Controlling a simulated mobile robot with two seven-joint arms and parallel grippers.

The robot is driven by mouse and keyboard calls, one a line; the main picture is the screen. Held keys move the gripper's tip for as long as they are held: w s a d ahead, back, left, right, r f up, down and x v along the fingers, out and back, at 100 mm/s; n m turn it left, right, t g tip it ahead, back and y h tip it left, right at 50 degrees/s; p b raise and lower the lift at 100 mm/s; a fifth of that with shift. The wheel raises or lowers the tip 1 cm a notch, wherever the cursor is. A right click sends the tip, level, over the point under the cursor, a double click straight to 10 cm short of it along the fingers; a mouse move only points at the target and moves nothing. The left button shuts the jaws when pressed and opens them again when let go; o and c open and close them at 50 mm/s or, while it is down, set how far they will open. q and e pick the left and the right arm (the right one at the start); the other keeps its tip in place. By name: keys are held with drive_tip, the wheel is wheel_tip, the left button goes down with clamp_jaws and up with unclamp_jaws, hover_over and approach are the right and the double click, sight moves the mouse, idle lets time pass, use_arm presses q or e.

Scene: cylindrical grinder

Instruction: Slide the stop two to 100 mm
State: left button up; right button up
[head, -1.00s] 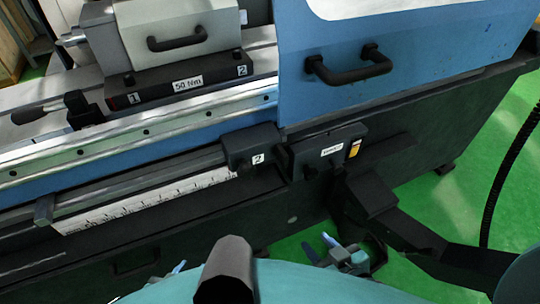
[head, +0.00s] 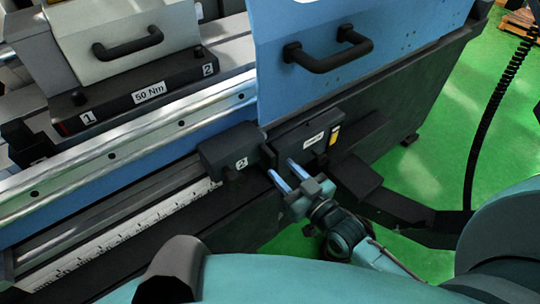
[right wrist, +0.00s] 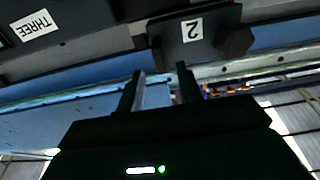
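Stop two (head: 228,148) is a black block with a white "2" label, on the rail along the machine's front. It sits at the right end of the white scale (head: 115,236), whose numbers are too small to read. My right gripper (head: 280,168) is open and empty, just right of the stop and apart from it, fingers pointing at the machine. In the right wrist view its two fingers (right wrist: 160,72) stand apart below the stop (right wrist: 165,38), whose label appears upside down beside a dark knob (right wrist: 235,41). My left gripper is not in view.
A black labelled block (head: 306,140) adjoins the stop's right side. A blue cover (head: 380,62) with a black handle (head: 328,55) is above. A 50 Nm unit (head: 140,95) is at upper left. The rail left of the stop looks clear.

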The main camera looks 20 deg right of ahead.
sight(274, 162)
drive_tip(key=x, duration=0.6)
drive_tip(key=shift+c, duration=0.3)
clamp_jaws()
